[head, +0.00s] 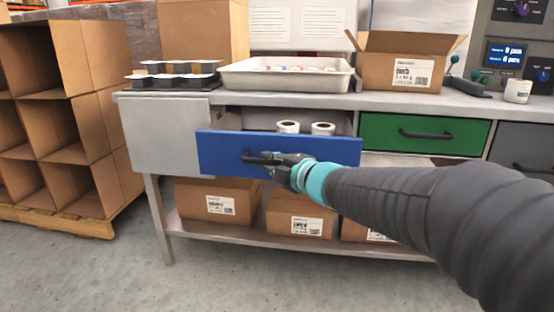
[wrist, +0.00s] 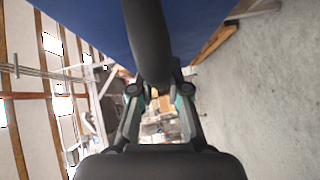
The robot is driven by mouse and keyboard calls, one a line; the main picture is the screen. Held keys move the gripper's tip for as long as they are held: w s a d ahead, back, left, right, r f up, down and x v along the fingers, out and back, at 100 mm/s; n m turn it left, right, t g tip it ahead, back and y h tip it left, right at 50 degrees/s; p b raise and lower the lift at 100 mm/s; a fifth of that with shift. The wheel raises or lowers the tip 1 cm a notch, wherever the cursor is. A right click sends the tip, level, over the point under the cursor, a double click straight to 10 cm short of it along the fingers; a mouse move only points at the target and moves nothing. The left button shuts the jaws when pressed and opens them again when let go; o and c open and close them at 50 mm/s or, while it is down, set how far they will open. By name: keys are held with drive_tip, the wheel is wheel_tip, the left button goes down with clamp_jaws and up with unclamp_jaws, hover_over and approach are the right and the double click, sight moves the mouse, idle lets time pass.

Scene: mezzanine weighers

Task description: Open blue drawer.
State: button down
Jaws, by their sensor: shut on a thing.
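The blue drawer (head: 222,152) is pulled out from the steel bench, and its inside shows behind the blue front. Two white rolls stand in it: one roll (head: 288,127) and another roll (head: 323,129). A dark handle (head: 248,156) is on the drawer front. My gripper (head: 270,159) is shut on this handle, and my arm reaches in from the right. In the wrist view the dark handle (wrist: 148,45) runs between the fingers, with the blue drawer front (wrist: 90,22) beyond it. The fingertips are partly hidden in both views.
A closed green drawer (head: 425,134) and a grey drawer (head: 520,150) are to the right. The bench top carries a white tray (head: 285,81), an open carton (head: 400,68) and a dark cup holder (head: 172,80). Cartons (head: 216,201) fill the lower shelf. The floor in front is clear.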

drive_tip(key=shift+s, duration=0.4)
drive_tip(key=c, duration=1.1)
unclamp_jaws()
drive_tip(key=shift+c, duration=0.2)
drive_tip(key=v, duration=1.2)
drive_tip(key=shift+w+d, duration=0.1)
drive_tip(key=shift+w, duration=0.05)
